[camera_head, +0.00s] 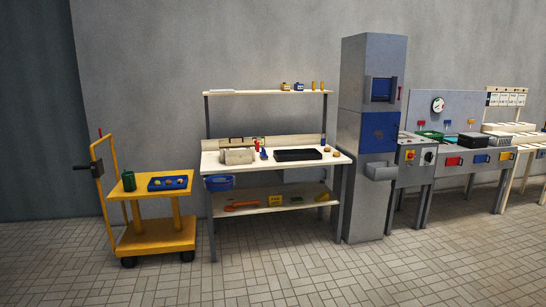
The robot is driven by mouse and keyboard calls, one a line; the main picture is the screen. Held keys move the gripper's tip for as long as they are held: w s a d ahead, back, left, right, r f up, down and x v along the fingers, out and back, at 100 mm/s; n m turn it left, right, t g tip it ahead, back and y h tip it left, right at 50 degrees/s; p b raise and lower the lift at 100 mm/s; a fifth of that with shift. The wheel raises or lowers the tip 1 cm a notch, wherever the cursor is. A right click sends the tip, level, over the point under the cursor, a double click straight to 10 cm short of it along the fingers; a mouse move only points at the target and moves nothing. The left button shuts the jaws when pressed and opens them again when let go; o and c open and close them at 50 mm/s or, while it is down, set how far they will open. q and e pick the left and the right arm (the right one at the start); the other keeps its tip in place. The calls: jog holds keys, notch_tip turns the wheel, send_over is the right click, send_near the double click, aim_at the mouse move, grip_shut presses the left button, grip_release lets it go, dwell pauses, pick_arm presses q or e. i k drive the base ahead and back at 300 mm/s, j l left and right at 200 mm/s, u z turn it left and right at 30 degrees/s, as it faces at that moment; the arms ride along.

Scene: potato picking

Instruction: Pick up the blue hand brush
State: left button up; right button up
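A small blue item (264,154) stands on the workbench (215,164) top, left of the black tray. It is too small to tell for sure that it is the blue hand brush. A red item (257,145) is right behind it and a beige box-like thing (238,156) is to its left. Neither of my grippers shows in the head view.
A yellow cart (155,238) with a blue tray (170,183) and a green can (129,181) stands left of the bench. A black tray (298,155) lies on the bench; a blue bin (219,183) hangs below. A grey cabinet (356,200) stands right. The floor in front is clear.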

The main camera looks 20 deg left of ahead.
aim_at(263, 155)
jog(key=i+j+u, duration=0.5)
jog(key=i, duration=0.25)
jog(key=i+j+u, duration=0.3)
jog(key=i, duration=0.6)
jog(key=i+u, duration=0.25)
jog(key=i, duration=0.7)
